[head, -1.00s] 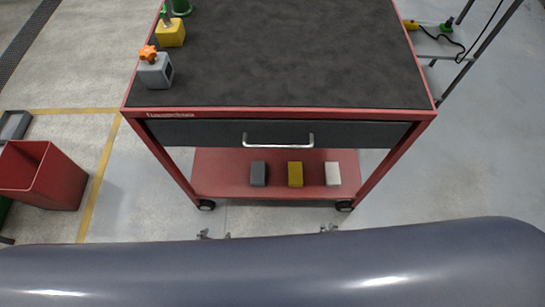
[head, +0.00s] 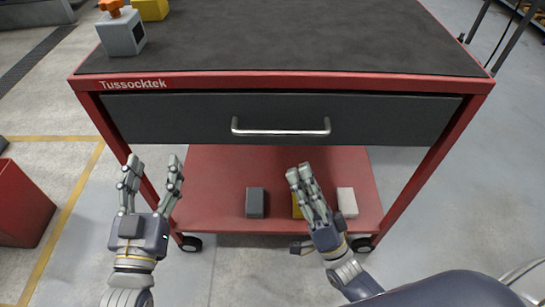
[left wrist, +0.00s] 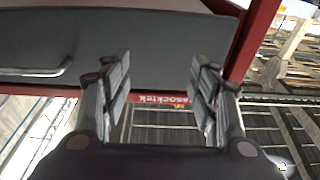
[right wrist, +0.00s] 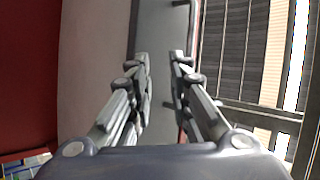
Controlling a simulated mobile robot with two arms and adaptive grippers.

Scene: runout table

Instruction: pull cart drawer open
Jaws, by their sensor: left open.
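The red cart's wide dark grey drawer (head: 180,118) sits flush under the top, shut. Its silver bar handle (head: 280,132) is at the middle of the front. My left gripper (head: 150,165) is open and empty, in front of the cart's left leg, left of the handle. In the left wrist view the handle (left wrist: 30,73) lies at the left, outside the fingers. My right gripper (head: 299,172) appears below the handle in the head view, fingers pointing up. In the right wrist view its fingers are parted, with the handle (right wrist: 193,50) beyond the tips, not between them.
The cart's red lower shelf (head: 215,165) holds a dark grey block (head: 255,203), a yellow block (head: 297,206) partly hidden by my right gripper, and a white block (head: 347,202). A grey box with an orange knob (head: 122,33) stands on top. A red bin (head: 25,205) is at the left.

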